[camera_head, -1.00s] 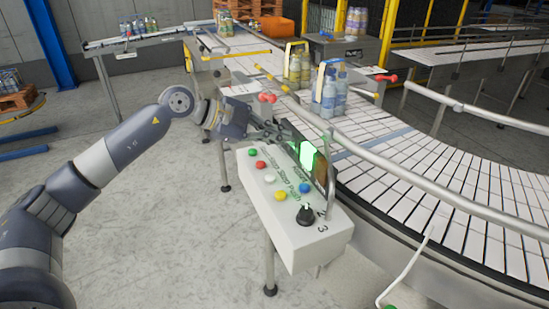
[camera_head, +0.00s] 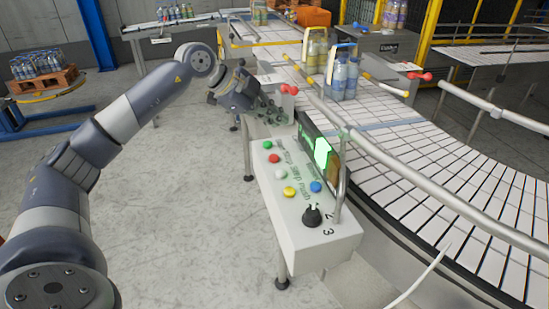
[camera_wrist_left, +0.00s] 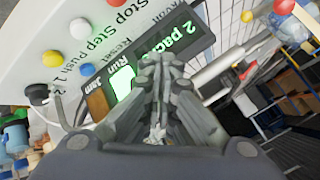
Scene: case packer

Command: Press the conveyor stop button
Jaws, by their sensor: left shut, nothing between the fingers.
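The white control panel (camera_head: 300,225) stands beside the conveyor. It carries a red button (camera_head: 274,158), a green button (camera_head: 267,145), a white button (camera_head: 280,174), a yellow button (camera_head: 289,190), a blue button (camera_head: 316,187) and a black knob (camera_head: 312,216). My left gripper (camera_head: 278,113) is shut and empty above the panel's far end, apart from the buttons. In the left wrist view the gripper (camera_wrist_left: 160,62) covers part of the lit screen (camera_wrist_left: 165,45). The red button (camera_wrist_left: 115,2) is at the top edge there, near the printed word "Stop". My right gripper is out of view.
A metal rail (camera_head: 400,165) runs between the panel and the curved conveyor (camera_head: 420,180). Bottle packs (camera_head: 343,78) stand on the belt behind. Red-tipped fittings (camera_head: 289,89) sit just beyond my left gripper. The floor left of the panel is clear.

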